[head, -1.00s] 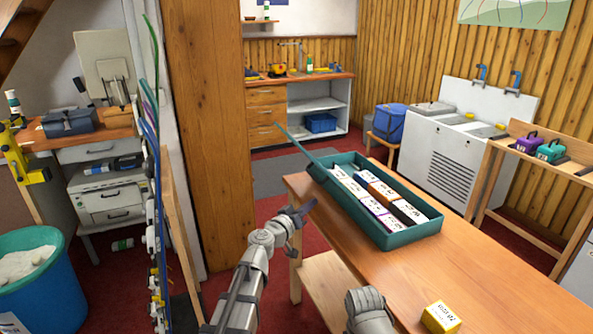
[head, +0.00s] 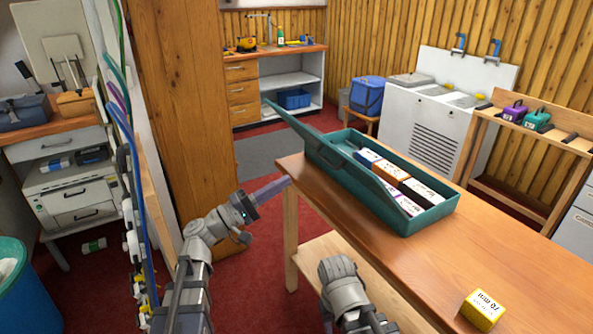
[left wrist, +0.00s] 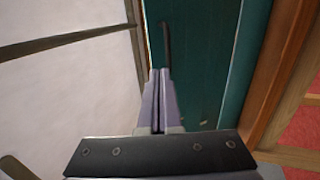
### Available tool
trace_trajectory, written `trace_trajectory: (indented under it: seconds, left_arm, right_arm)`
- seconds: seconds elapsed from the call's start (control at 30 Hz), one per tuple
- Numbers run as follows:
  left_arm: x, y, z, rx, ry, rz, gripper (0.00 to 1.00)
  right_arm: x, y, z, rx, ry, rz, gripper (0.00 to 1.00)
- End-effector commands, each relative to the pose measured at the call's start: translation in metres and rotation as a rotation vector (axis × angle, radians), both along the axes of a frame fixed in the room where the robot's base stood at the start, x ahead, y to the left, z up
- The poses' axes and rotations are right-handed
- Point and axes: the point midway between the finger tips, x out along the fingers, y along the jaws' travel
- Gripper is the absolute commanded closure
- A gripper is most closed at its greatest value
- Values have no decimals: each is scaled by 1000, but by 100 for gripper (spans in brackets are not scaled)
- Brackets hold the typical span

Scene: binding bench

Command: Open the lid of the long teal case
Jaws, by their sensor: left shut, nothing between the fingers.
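The long teal case (head: 435,217) lies on the wooden table. Its teal lid (head: 318,142) is raised at a slant, its far-left corner sticking up beyond the case. Several small labelled boxes (head: 390,171) show inside, and the lid hides part of the near row. My left gripper (head: 284,181) is shut and empty, by the table's left end, left of the lid in the picture. In the left wrist view its shut fingers (left wrist: 158,85) point at a teal surface (left wrist: 200,60); I cannot tell whether they touch it. My right gripper is not in view; only my right arm shows.
A yellow box (head: 482,310) lies on the table (head: 470,258) at the near right. The table top between case and yellow box is clear.

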Motion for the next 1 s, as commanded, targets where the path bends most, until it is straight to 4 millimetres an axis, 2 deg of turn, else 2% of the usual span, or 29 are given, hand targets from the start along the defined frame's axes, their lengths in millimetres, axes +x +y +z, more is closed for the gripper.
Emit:
trace_trajectory:
  seconds: [0.5, 0.73, 1.0]
  left_arm:
    - [53, -79, 36, 1, 0, -3, 100]
    - [65, -98, 41, 6, 1, -1, 100]
    - [69, -102, 41, 8, 1, 2, 100]
  right_arm:
    - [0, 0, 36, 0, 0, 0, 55]
    - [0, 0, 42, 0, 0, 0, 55]
    - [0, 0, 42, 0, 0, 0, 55]
